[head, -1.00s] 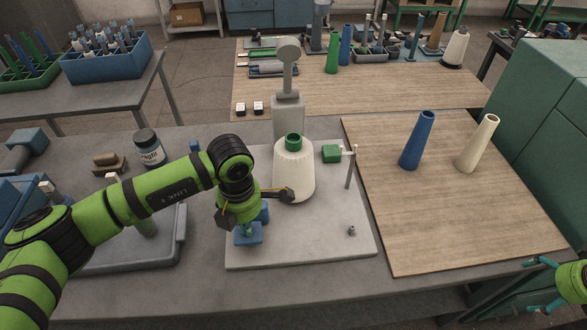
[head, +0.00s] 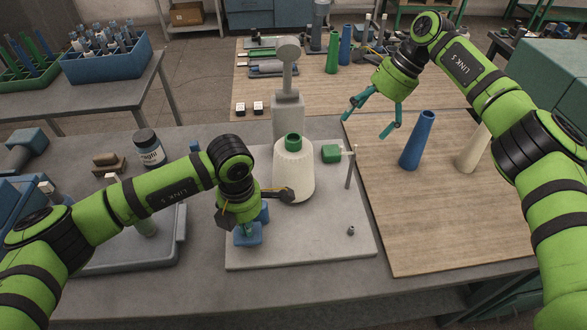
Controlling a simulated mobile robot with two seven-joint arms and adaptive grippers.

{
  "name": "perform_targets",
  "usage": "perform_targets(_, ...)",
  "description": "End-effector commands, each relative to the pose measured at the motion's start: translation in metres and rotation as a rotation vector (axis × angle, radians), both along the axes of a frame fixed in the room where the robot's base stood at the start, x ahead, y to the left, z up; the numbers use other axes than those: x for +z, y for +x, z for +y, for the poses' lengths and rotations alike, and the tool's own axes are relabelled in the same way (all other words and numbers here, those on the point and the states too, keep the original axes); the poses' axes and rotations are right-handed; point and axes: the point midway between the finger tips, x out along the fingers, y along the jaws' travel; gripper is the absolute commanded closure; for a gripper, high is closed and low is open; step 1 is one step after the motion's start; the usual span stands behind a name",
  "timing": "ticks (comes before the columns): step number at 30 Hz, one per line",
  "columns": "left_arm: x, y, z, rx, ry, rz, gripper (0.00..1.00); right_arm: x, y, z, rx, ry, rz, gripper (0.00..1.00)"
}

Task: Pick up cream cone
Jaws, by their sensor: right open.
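The cream cone (head: 470,154) stands upright on the right part of the wooden board (head: 425,225). My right arm covers part of it on its right side. My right gripper (head: 366,124) is open and empty, well to the left of the cream cone and above the board's far left corner. A blue cone (head: 417,142) stands between this gripper and the cream cone. My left gripper (head: 246,230) is low at a small blue block (head: 249,238) on the pale machine plate; its fingers are mostly hidden, so its hold is unclear.
A white yarn package (head: 293,172) on a green cone stands on the plate, with a grey post (head: 287,110) behind it. A thin upright rod (head: 350,168) and a green block (head: 331,153) are close by. The board's front half is clear.

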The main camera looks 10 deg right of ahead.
Motion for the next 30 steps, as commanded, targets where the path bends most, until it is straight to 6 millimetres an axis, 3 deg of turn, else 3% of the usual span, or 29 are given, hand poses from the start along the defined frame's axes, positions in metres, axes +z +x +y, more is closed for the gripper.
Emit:
perform_targets(1,-0.001,0.0,0.001,0.001,0.001,0.0,1.0,0.03,0.001,0.026,0.101,-0.033,-0.018,0.0)
perform_targets(3,-0.001,0.0,0.001,0.001,0.002,0.0,1.0,0.058,-0.004,0.052,0.216,-0.094,-0.02,0.0)
perform_targets(6,-0.001,0.0,0.001,0.002,0.002,0.0,1.0,0.073,-0.009,0.086,0.291,-0.196,-0.005,0.0)
perform_targets(12,-0.002,0.0,0.001,0.002,0.003,0.002,1.0,0.054,-0.004,0.138,0.226,-0.385,-0.006,0.0)
perform_targets(15,-0.002,0.0,0.002,0.002,0.004,0.001,1.0,0.048,-0.002,0.151,0.194,-0.439,-0.02,0.0)
perform_targets(20,-0.002,0.0,0.002,0.002,0.004,0.001,1.0,0.035,-0.001,0.159,0.172,-0.472,-0.03,0.0)
perform_targets(30,-0.001,0.0,0.001,0.002,0.003,0.002,1.0,-0.019,-0.001,0.16,0.171,-0.471,-0.03,0.0)
